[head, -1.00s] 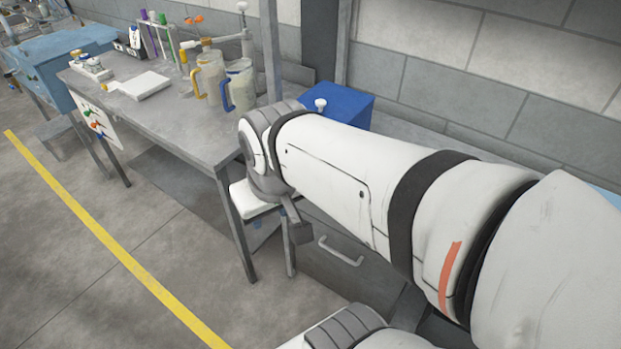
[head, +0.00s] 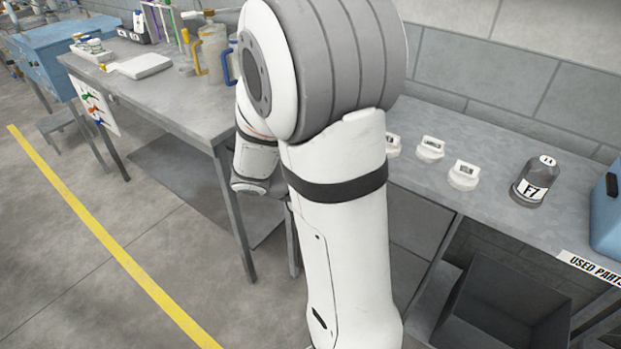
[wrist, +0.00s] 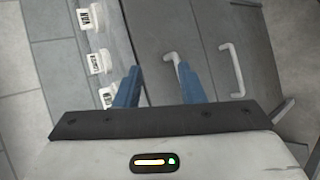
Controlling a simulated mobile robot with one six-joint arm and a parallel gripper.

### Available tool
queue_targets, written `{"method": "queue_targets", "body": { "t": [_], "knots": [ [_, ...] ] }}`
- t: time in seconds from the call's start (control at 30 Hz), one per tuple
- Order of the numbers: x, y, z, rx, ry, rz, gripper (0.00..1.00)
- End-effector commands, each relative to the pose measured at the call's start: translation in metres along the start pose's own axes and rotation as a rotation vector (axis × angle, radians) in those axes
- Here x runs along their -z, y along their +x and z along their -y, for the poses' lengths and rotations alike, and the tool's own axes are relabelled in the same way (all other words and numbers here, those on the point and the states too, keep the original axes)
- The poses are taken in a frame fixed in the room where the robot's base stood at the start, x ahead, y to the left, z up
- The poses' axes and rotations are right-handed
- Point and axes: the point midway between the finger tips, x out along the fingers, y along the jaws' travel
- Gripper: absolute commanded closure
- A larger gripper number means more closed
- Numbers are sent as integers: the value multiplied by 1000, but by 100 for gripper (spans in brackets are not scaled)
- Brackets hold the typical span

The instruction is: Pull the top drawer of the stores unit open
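In the wrist view, the stores unit's grey drawer fronts (wrist: 205,25) are seen from close by, with two pale bar handles. The top drawer's handle (wrist: 171,56), the one nearer the bench top, is just beyond my fingertips, close to the right finger. A lower drawer's handle (wrist: 233,70) is farther right. Both drawers look shut. My gripper (wrist: 159,67) is open, its two blue fingers apart with nothing held between them. Whether the right finger touches the top handle I cannot tell. In the head view my arm hides the gripper and the drawer handles.
The bench top holds several white labelled pieces (head: 463,174), a dark F7 bottle (head: 534,182) and a blue box (head: 608,215) at the right edge. A dark bin (head: 495,300) sits below. A table (head: 165,85) with jugs stands left. Floor beyond the yellow line (head: 110,240) is clear.

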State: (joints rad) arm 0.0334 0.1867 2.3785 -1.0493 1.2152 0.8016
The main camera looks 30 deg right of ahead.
Motion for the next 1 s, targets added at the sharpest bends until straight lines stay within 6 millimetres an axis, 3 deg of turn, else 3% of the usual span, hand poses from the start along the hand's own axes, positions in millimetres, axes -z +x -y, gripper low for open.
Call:
{"method": "queue_targets", "body": {
  "t": [0.03, 0.1, 0.3, 0.4, 0.57, 1.0],
  "knots": [
    [18, 24, 24, -79, -15, -7, 64],
    [38, 40, 37, -178, -16, -38, 64],
    [83, 69, 68, -360, -18, -148, 64],
    [95, 75, 75, -400, -17, -185, 64],
    [102, 84, 74, -418, -15, -204, 64],
    [113, 139, 49, -416, -13, -201, 64]
  ]
}}
